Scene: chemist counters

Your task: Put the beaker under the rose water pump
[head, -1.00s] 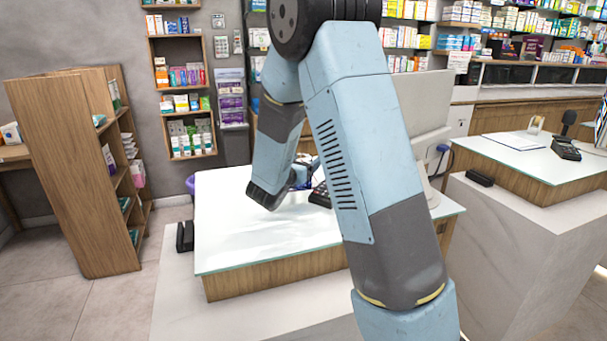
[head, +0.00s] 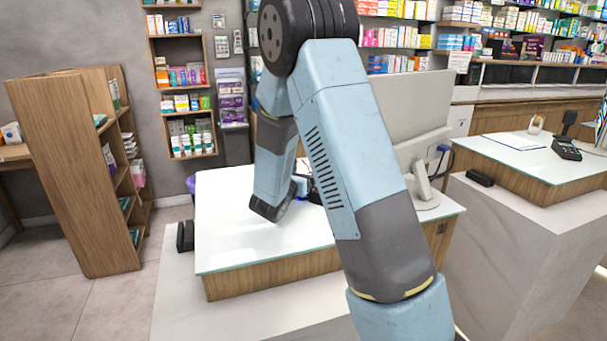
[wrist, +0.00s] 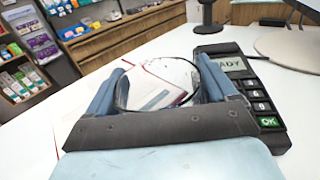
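In the wrist view a clear glass beaker (wrist: 158,108) sits between the two blue fingers of my gripper (wrist: 163,68). Its round rim spans the gap, and both fingers lie against its sides, so the gripper appears shut on it. The beaker's lower part is hard to make out. In the head view my gripper (head: 301,187) is mostly hidden behind my arm, low over the white counter top. I cannot make out the beaker there. No rose water pump can be made out in either view.
A card terminal (wrist: 245,85) stands close to the right of my gripper. A paper with a red edge (wrist: 172,72) shows behind and through the glass. A monitor (head: 412,110) stands on the counter (head: 225,235), whose front left is clear. A wooden shelf unit (head: 75,170) stands left.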

